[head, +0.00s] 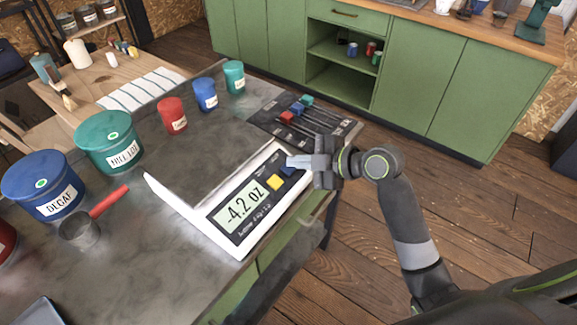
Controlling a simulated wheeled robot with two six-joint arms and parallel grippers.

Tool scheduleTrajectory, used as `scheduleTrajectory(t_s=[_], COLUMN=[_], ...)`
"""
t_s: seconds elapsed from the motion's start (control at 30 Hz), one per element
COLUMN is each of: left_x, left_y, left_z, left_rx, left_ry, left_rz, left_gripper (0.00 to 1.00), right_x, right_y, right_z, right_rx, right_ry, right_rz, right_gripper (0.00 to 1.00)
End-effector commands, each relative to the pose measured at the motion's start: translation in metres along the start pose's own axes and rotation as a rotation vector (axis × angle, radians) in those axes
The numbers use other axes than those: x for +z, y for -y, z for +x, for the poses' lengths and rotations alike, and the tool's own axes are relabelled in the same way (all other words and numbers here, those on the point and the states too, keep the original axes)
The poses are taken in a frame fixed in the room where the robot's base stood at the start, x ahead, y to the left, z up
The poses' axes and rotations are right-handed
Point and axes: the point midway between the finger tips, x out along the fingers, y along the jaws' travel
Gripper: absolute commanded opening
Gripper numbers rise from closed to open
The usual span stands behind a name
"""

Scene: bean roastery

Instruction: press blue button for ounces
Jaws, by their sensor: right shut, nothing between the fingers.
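The white scale (232,236) sits near the right edge of the grey table. Its display (240,212) reads -4.2 oz. The blue button (288,171) lies at the far end of the dark panel, beyond the yellow button (275,183). My right gripper (292,161) is shut and empty, its fingertips pointing left at the blue button's far side. The fingers partly cover that end of the panel. I cannot tell whether they touch the button. My left gripper is not in view.
A slider panel (300,122) lies just beyond the scale. Red (172,115), blue (206,94) and green (234,77) cups stand behind. Large blue (40,185) and green (108,140) canisters and a red-handled scoop (82,230) are at left.

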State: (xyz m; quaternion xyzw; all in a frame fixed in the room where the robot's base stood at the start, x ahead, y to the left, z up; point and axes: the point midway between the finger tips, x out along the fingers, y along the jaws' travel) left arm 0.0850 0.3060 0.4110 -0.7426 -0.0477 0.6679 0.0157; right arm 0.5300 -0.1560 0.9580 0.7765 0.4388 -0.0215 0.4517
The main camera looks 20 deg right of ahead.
Motion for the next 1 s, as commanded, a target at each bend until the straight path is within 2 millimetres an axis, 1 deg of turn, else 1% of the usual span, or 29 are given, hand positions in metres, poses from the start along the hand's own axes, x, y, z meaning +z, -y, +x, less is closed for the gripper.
scheduleTrajectory(t_s=[0.17, 0.6, 1.0], left_x=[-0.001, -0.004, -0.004], left_y=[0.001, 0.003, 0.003], left_z=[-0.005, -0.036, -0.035], left_rx=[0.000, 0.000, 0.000], left_ry=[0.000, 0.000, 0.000], left_rz=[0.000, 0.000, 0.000], left_gripper=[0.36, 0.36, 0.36], right_x=[-0.004, -0.025, -0.025], right_y=[-0.004, -0.026, -0.025], right_z=[-0.004, -0.034, -0.035], right_rx=[0.001, 0.000, 0.000], right_ry=[0.000, 0.000, 0.000], right_rz=[-0.001, -0.002, 0.000], right_gripper=[0.00, 0.00, 0.00])
